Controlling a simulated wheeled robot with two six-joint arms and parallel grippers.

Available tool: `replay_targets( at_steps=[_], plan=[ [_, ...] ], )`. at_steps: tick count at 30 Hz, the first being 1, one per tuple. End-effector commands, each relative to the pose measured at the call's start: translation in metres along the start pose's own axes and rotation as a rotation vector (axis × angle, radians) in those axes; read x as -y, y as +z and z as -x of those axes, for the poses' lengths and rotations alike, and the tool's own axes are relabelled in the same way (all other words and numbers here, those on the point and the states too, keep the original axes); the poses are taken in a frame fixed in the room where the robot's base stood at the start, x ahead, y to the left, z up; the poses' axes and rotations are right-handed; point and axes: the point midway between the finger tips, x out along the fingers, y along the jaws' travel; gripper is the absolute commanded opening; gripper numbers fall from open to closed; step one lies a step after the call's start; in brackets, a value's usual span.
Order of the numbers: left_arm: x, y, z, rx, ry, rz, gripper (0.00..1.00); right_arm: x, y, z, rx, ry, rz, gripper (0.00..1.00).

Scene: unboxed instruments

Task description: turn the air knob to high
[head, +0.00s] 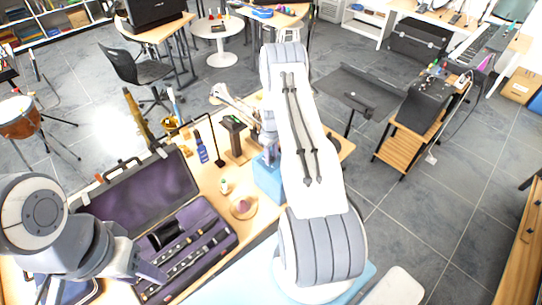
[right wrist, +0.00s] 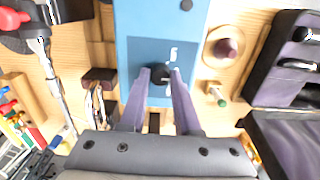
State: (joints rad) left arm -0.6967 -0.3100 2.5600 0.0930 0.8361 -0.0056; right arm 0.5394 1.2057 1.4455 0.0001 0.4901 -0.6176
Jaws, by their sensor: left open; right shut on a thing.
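The air knob (right wrist: 160,71) is a small black knob on the blue device (right wrist: 160,20), between my right fingertips in the right wrist view. My right gripper (right wrist: 161,76) is shut on it. A small white mark shows on the panel beside the knob; I cannot read the setting. In the head view the blue device (head: 267,180) stands on the wooden table, partly covered by my right arm, and the knob is hidden. My left gripper (head: 150,272) is open and empty at the lower left, over the open instrument case.
The open dark case (head: 232,236) with purple lining holds black instrument pieces. A round wooden stand with a dark red piece (head: 243,207), a blue bottle (head: 201,148) and a small black-topped stand (head: 233,125) are near the device. In the right wrist view, tools (right wrist: 50,80) lie left of it.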

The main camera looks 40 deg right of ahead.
Motion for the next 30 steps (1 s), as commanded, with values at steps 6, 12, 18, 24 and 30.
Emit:
replay_targets(
  at_steps=[6,12,18,24,30],
  plan=[
    [0.0,0.0,-0.005,0.0,0.0,0.0,0.5,0.0,0.0,-0.001,0.0,0.0,-0.029,0.0],
    [0.001,0.001,-0.019,0.0,0.0,-0.001,0.5,0.0,0.0,-0.003,0.0,0.0,-0.125,0.0],
    [0.003,0.002,-0.04,0.0,0.0,-0.003,0.5,-0.001,0.0,-0.004,-0.001,0.001,-0.289,0.0],
    [0.004,0.003,-0.058,0.0,0.0,-0.001,0.5,-0.001,0.0,-0.004,0.0,0.0,-0.48,0.0],
    [0.005,0.004,-0.073,0.0,0.0,0.002,0.5,0.0,0.0,-0.003,0.0,0.0,-0.666,0.0]
  ],
)
